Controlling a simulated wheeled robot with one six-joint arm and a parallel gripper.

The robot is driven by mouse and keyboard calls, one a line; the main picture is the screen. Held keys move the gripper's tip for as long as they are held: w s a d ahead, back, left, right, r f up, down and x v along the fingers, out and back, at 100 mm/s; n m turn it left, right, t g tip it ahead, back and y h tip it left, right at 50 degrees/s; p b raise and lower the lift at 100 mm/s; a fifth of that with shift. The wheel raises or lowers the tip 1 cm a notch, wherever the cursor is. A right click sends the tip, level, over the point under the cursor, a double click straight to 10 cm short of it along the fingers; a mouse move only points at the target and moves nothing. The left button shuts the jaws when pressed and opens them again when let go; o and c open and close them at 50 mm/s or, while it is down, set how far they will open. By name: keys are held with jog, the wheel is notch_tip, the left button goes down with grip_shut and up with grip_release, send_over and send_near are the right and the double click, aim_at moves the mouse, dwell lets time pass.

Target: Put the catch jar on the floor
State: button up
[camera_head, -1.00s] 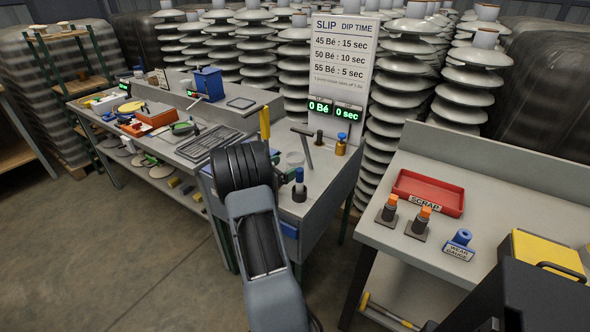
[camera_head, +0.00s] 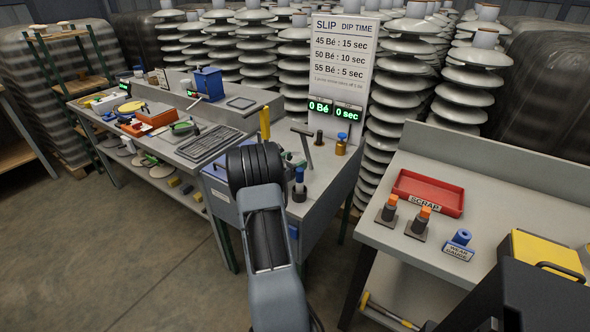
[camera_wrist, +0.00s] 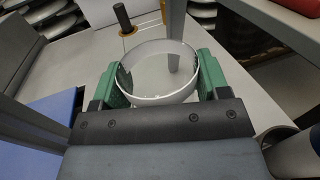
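The catch jar looks like the clear, round, white-rimmed vessel (camera_wrist: 160,98) in the wrist view. It stands upright at the bench top, between the two green fingers of my gripper (camera_wrist: 163,84). One finger is at each side, very close to the wall; I cannot tell whether they press on it. In the head view my arm hides most of the jar and the gripper. Grey-brown floor (camera_head: 165,265) shows in front of the bench.
Near the gripper are a blue-capped dark bottle (camera_head: 299,187), a T-shaped grey stand (camera_head: 308,150) and a brass, blue-topped item (camera_head: 341,144). The slip sign (camera_head: 342,70) stands behind. The right bench holds a red scrap tray (camera_head: 428,192). The floor at left is open.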

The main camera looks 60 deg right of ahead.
jog(key=c, duration=0.7)
